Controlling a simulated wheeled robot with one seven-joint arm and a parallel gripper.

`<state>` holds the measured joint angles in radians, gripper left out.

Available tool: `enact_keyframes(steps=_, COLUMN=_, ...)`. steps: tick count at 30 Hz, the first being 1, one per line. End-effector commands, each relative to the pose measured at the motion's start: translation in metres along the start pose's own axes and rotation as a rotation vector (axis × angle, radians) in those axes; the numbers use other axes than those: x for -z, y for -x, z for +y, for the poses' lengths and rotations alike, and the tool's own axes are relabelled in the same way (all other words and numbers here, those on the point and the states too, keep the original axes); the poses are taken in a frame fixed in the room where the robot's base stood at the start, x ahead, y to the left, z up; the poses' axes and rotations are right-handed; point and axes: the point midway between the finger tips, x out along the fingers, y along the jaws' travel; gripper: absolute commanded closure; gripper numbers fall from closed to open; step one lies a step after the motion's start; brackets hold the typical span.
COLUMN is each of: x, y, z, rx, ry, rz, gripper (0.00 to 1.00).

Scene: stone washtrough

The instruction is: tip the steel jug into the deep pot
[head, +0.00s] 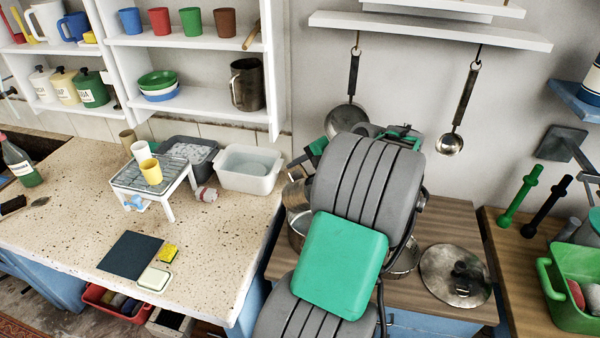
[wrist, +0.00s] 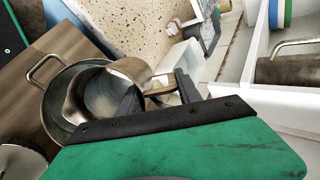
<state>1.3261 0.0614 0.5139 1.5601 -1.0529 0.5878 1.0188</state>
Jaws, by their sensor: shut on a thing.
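The steel jug (wrist: 131,70) is held by its handle in my gripper (wrist: 160,92), which is shut on it in the wrist view. The jug is tilted and overlaps the mouth of the deep pot (wrist: 57,108), a steel pot with a loop handle. I can see into the jug's shiny inside; whether anything is flowing out cannot be told. In the head view my arm covers most of this; only parts of the jug (head: 296,195) and the pot (head: 296,236) show at its left edge. The pot's contents are hidden.
A steel lid (head: 455,275) lies on the wooden top to the right. A white basin (head: 250,170) and a dish rack (head: 150,176) stand on the speckled counter to the left. A darker metal jug (head: 247,85) is on the shelf.

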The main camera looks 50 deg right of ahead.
Motion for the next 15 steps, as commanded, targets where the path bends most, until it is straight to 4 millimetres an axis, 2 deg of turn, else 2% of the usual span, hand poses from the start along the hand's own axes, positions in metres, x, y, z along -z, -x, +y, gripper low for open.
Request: enact_keyframes(steps=15, x=-0.0004, y=0.0050, z=0.0022, rx=0.052, ry=0.009, rz=0.001, gripper=1.00)
